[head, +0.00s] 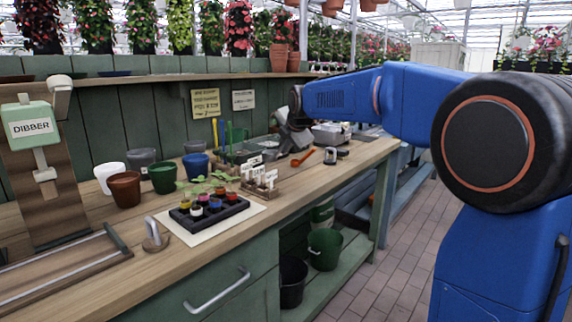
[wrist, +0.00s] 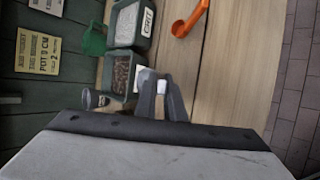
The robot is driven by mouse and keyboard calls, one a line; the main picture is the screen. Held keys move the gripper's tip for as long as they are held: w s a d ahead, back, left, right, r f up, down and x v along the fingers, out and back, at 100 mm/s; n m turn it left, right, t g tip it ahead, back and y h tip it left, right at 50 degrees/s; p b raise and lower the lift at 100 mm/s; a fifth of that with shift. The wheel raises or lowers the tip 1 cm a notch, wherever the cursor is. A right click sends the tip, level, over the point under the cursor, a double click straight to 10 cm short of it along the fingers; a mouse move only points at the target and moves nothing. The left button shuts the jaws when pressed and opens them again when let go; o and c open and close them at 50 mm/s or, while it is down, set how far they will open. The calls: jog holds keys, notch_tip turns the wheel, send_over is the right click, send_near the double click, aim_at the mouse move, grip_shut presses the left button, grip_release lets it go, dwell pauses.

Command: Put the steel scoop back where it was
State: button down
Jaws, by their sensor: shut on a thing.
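My gripper (head: 291,138) is low over the far part of the wooden bench in the head view. In the wrist view my gripper (wrist: 160,88) has its fingers close together over the bench, beside a tub of dark brown bits. A grey metal piece, seemingly the steel scoop (wrist: 92,98), sticks out to the left of the fingers. The rest of it is mostly hidden by the gripper, and whether it touches the tub or bench cannot be told. An orange scoop (wrist: 190,18) lies apart on the bench; it also shows in the head view (head: 303,158).
A tub labelled GRIT (wrist: 130,22) and the brown-filled tub (wrist: 123,72) stand by the wall, with a green vessel (wrist: 94,40) beside them. Pots, a seedling tray (head: 210,207) and label holders crowd the nearer bench. Bare wood lies right of the fingers.

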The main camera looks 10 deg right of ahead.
jog(key=shift+w+d+f, duration=0.1)
jog(key=shift+d+f, duration=0.1)
jog(key=shift+f, duration=0.7)
jog(key=shift+w+d+f, duration=0.1)
jog(key=shift+d+f, duration=0.15)
jog(key=shift+f, duration=0.7)
jog(key=shift+w+d+f, duration=0.1)
jog(key=shift+d+f, duration=0.1)
jog(key=shift+f, duration=0.7)
jog(key=shift+f, duration=0.1)
jog(key=c, duration=1.8)
grip_release()
jog(key=shift+c, duration=0.2)
